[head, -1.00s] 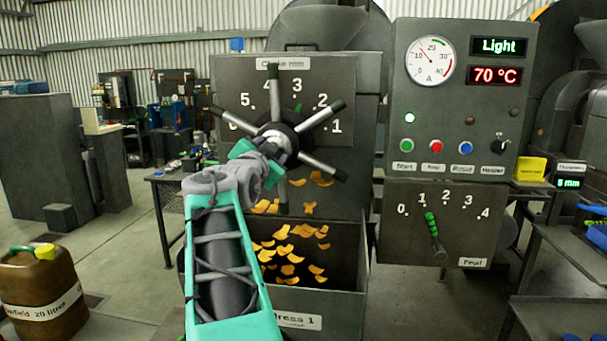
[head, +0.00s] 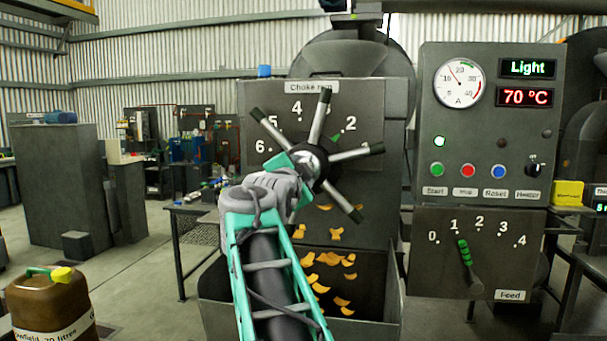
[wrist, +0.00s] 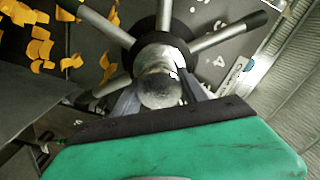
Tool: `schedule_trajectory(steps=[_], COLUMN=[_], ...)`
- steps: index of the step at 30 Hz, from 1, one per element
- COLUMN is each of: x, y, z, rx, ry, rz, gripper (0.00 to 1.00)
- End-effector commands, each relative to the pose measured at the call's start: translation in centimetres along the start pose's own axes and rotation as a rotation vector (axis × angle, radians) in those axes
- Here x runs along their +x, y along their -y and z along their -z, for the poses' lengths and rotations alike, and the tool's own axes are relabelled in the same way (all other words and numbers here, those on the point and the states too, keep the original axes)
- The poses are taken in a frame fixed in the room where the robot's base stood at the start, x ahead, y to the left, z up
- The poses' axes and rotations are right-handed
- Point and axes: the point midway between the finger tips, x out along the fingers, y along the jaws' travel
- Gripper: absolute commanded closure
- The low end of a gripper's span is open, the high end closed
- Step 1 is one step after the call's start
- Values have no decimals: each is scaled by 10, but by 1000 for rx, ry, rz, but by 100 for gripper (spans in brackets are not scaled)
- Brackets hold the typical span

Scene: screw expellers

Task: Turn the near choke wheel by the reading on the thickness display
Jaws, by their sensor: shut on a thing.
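The choke wheel (head: 343,155), with several dark-tipped metal spokes, stands on a numbered panel labelled Choke mm (head: 312,87). A green mark (head: 336,136) shows on the dial between the upper and right spokes, close to the 2. My gripper (wrist: 160,95) is shut on the wheel's round hub (wrist: 158,62), one finger on each side. In the head view my arm and gripper hide the hub's lower left and part of the dial. The thickness display (head: 601,208) is cut off at the right edge, and its full reading cannot be seen there.
Orange flakes (head: 328,260) lie in and above the chute below the wheel. The control panel (head: 487,130) to the right shows Light and 70 °C. A feed lever (head: 467,262) sits below it. A brown oil can (head: 50,305) stands at lower left.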

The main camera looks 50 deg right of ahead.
Motion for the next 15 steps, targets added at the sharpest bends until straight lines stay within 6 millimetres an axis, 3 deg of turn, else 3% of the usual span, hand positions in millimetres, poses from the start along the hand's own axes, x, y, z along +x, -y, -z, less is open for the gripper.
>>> schedule_trajectory(steps=[2,3,10,15], x=[0,0,0,0], y=[-1,-1,-1,-1], z=[0,0,1,1], rx=[-1,-1,-1,-1], ry=[1,1,0,-1], rz=[-2,-2,-2,-1], gripper=[100,48,29,28])
